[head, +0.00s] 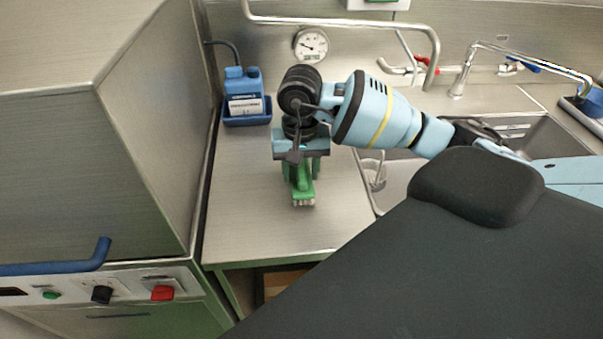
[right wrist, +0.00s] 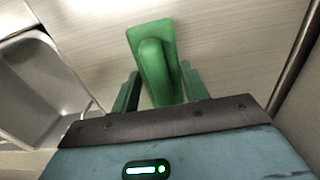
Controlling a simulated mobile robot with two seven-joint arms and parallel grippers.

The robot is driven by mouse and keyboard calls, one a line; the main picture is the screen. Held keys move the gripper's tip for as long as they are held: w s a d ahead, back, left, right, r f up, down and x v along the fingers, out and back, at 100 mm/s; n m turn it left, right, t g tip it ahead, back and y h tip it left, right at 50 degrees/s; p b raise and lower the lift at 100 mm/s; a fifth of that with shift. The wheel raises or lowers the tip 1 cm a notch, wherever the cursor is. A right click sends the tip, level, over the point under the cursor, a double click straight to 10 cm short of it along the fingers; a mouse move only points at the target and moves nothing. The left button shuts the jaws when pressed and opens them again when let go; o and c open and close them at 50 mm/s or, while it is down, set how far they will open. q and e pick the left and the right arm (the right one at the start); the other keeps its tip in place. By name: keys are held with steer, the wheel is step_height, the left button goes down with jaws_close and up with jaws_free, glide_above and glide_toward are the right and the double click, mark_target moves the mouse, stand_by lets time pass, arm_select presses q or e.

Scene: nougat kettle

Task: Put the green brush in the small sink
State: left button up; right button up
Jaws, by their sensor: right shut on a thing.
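The green brush (head: 302,192) shows below my right gripper (head: 300,168) in the head view, over the steel counter, with pale bristles at its near end. In the right wrist view the brush (right wrist: 158,62) lies between the two green fingers of the right gripper (right wrist: 160,92), which is shut on it. I cannot tell whether the brush touches the counter. A steel sink basin (head: 398,178) is right of the gripper, partly hidden by my arm. A basin (right wrist: 42,85) also shows at the left of the right wrist view. My left gripper is not in view.
A blue bottle (head: 243,92) in a blue holder stands at the back left of the counter (head: 240,210). A steel pipe, a gauge (head: 311,45) and a faucet (head: 463,72) line the back. A tall steel machine (head: 140,130) stands left. The front counter is clear.

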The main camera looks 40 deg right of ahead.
steer(key=shift+f, duration=0.85)
steer(key=shift+f, duration=0.2)
steer(key=o, duration=1)
steer(key=shift+c, duration=0.2)
step_height(320, 180, up, 12)
steer(key=shift+r, duration=0.2)
steer(key=shift+o, duration=0.4)
